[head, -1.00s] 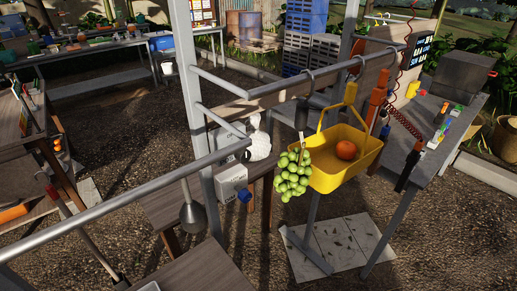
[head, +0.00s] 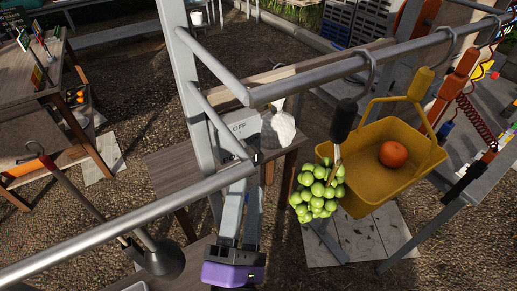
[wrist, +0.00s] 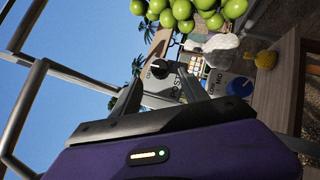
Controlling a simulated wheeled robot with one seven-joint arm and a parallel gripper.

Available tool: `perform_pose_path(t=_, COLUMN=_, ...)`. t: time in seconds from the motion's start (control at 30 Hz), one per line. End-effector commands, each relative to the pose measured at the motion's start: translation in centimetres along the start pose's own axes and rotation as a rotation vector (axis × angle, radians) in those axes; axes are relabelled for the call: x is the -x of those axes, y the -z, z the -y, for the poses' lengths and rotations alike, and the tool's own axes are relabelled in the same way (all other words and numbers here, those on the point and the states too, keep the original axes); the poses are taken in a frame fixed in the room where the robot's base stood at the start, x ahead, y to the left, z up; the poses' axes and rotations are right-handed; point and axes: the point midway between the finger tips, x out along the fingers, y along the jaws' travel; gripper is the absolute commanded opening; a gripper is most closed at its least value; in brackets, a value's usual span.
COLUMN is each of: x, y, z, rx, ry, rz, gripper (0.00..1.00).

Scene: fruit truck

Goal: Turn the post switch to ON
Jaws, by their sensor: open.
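A second box with a blue knob (wrist: 239,87) sits right of the switch in the wrist view. Green grapes (head: 318,192) and a yellow basket (head: 378,198) with an orange hang from the rail (head: 330,75). A white lumpy object (head: 281,129) stands beside the box.

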Motion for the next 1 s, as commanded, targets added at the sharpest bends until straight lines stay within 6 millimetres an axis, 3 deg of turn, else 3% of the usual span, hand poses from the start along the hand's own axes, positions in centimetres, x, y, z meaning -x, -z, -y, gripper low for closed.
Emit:
perform_pose_path(t=0.4, x=-6.0, y=0.0, z=-0.1, rx=-0.003, ry=0.0, rz=-0.001, gripper=0.52)
perform_pose_path(t=0.83, x=-7.1, y=0.1, z=0.1, rx=-0.004, ry=0.001, rz=-0.003, gripper=0.52)
perform_pose_path(t=1.0, x=-7.1, y=0.1, z=0.1, rx=-0.004, ry=0.001, rz=-0.003, gripper=0.2)
